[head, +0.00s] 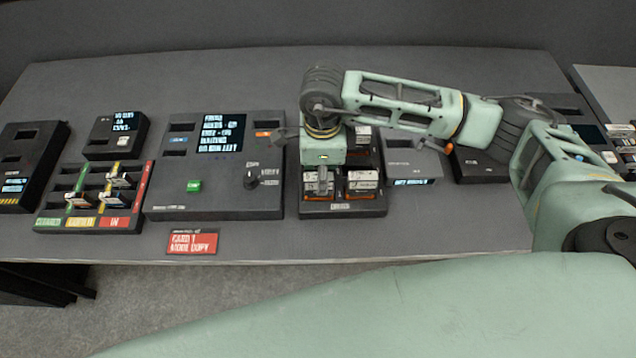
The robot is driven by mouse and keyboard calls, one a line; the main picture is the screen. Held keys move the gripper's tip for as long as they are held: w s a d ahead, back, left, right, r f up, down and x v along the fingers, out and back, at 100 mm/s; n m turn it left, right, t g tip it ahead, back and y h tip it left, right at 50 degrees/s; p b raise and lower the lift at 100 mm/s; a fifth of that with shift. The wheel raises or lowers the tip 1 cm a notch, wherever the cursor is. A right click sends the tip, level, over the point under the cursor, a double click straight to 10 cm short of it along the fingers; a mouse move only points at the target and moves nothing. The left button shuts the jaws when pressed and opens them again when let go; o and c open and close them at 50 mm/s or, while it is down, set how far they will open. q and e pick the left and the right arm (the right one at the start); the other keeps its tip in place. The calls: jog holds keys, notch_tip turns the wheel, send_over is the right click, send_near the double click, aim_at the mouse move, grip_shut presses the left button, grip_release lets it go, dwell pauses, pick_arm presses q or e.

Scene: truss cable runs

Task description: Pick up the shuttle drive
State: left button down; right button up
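A black rack (343,209) stands right of the table's middle, with several dark cartridges in it that have white labels and orange edges. One labelled cartridge (362,180) shows clearly at its front right. I cannot tell which piece is the shuttle drive. My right gripper (322,188) comes in from the right and points down over the rack's front left slot. Its grey fingers overlap that slot, and I cannot tell whether they hold a cartridge there. The gripper and wrist hide part of the rack's left side. My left gripper is not in view.
Left of the rack is a console (213,205) with a screen, green button and dark knob. Further left is a sorting tray (90,222) with coloured lanes and several cartridges. A red card (194,241) lies near the front edge. Grey boxes (412,165) stand right of the rack.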

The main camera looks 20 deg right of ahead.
jog(key=f, duration=0.1)
jog(key=f+p, duration=0.2)
jog(key=shift+w+a+f, duration=0.25)
jog(key=shift+f, duration=0.85)
jog(key=shift+w, duration=0.1)
jog(key=c, duration=0.9)
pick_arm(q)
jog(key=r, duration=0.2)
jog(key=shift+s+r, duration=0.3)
pick_arm(e)
grip_shut()
jog(key=shift+r, duration=0.1)
